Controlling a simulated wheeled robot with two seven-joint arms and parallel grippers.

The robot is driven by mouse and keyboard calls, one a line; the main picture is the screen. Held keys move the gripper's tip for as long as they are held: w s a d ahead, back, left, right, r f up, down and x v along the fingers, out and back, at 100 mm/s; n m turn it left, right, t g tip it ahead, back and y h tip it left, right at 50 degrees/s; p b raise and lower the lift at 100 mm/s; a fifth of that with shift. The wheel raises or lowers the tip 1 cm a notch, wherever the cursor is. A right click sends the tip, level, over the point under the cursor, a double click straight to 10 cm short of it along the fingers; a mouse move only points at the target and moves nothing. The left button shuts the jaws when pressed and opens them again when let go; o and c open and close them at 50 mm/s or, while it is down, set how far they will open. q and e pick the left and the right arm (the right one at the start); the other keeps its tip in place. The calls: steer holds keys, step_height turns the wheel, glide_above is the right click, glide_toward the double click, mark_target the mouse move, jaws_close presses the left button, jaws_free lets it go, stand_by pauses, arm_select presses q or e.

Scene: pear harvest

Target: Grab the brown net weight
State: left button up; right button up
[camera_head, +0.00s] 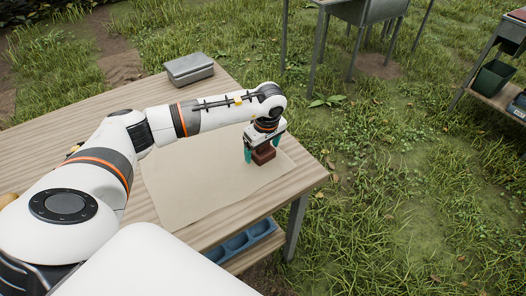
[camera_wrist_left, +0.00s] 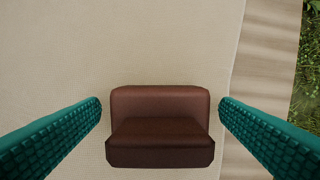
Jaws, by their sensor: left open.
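The brown net weight (camera_head: 264,154) sits on the beige cloth (camera_head: 200,187) near the right end of the wooden table. In the left wrist view the weight (camera_wrist_left: 160,125) is a dark brown block with a raised back part and a lower front part. My left gripper (camera_head: 262,155) points down over it. Its teal fingers stand open on either side of the weight, and in the left wrist view the open fingers (camera_wrist_left: 160,118) show a gap on both sides of it. My right gripper is not in view.
A grey metal box (camera_head: 189,69) stands at the table's back edge. A blue tray (camera_head: 240,242) lies on the shelf under the table (camera_head: 315,176). Grass surrounds the table. Other metal stands are at the top and right, one with a dark green bin (camera_head: 492,78).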

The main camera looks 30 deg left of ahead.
arm_select(q)
steer(key=c, duration=1.3)
